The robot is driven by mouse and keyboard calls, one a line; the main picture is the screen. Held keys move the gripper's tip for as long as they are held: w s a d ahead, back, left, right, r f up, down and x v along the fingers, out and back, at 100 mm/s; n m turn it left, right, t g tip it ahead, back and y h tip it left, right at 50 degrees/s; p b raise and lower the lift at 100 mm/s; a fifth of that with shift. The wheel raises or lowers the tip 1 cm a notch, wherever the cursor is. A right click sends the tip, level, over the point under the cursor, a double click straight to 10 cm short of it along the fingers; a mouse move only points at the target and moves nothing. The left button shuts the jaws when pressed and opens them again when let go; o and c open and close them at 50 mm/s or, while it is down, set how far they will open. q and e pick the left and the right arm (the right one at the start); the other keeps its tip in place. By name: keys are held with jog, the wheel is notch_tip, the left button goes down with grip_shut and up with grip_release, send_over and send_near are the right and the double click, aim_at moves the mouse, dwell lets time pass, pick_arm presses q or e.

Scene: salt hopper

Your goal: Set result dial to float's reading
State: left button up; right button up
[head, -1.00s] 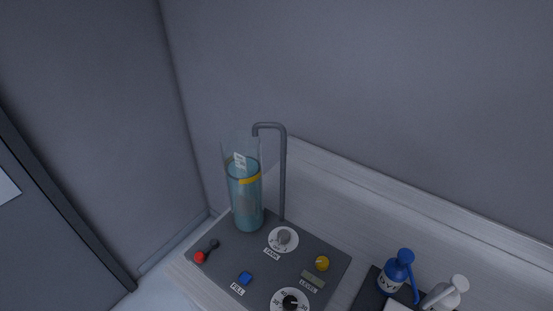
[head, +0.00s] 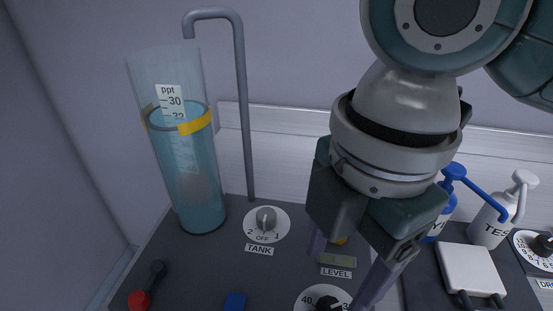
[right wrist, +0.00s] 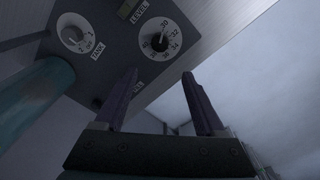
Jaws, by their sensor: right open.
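The clear cylinder (head: 150,75) holds teal water. A pale float (head: 193,188) stands in it; its ppt scale (head: 172,100) shows 30 above the waterline and 32 near it, partly cut off. The exact reading is unclear. The result dial (head: 304,301), white with a black knob (head: 328,306), is cut by the head view's bottom edge. The right wrist view shows this dial (right wrist: 177,43) with its white pointer apparently toward 30. My right gripper (head: 347,268) is open and empty, its fingers above the panel near the dial, apart from the knob. My left gripper is out of view.
The TANK dial (head: 252,224), LEVEL display (head: 338,260), blue button (head: 235,302) and red-ended lever (head: 139,299) are on the panel. A grey pipe (head: 242,110) rises behind.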

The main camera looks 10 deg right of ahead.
aim_at(330, 308)
jog(key=shift+n+h, duration=0.3)
jog(key=f, duration=0.7)
jog(key=w+d+f+b, duration=0.1)
jog(key=f, duration=0.2)
jog(key=shift+f, duration=0.4)
grip_shut()
